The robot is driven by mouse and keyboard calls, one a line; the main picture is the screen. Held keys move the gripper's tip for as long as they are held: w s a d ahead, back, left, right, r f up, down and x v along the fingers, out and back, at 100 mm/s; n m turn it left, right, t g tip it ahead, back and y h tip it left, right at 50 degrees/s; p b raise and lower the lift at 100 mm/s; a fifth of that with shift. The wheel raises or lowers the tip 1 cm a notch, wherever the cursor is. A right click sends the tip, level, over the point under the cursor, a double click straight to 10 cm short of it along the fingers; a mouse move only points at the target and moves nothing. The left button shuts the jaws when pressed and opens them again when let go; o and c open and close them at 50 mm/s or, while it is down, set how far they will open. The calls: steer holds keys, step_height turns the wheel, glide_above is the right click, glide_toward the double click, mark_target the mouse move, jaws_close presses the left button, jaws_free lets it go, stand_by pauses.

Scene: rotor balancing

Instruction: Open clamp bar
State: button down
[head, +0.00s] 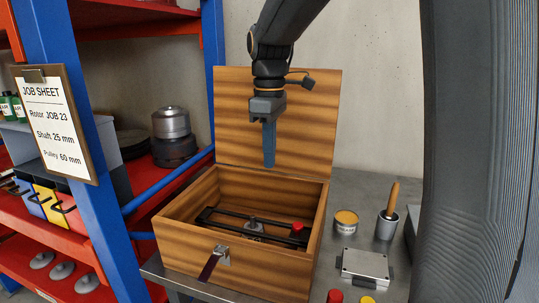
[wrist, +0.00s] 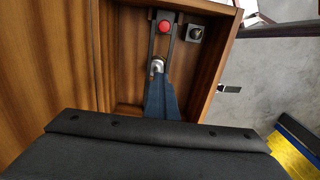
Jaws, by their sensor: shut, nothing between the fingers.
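The clamp bar (head: 225,225) is a dark bar frame lying across the inside of an open wooden box (head: 185,260). A red knob (head: 297,227) sits at its right end. In the wrist view the bar (wrist: 176,44) shows at the top with the red knob (wrist: 165,27) on it. A silver metal part (head: 253,225) shows beneath the bar. My gripper (head: 269,164) points down above the box, in front of its raised lid. Its blue fingers are together and empty, apart from the bar. In the wrist view the fingers (wrist: 159,92) partly hide the bar's middle.
The lid (head: 235,110) stands open at the back. A metal latch (head: 222,254) with a dark tag hangs on the box front. Right of the box on the bench are a tin (head: 345,226), a cup with a wooden-handled tool (head: 386,228) and a grey block (head: 365,265). Shelves stand left.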

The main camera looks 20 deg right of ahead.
steer(key=c, duration=2.5)
jaws_free()
steer(key=o, duration=1)
steer(key=shift+o, duration=0.2)
step_height(320, 180, up, 8)
steer(key=b, duration=0.1)
steer(key=shift+f, duration=0.1)
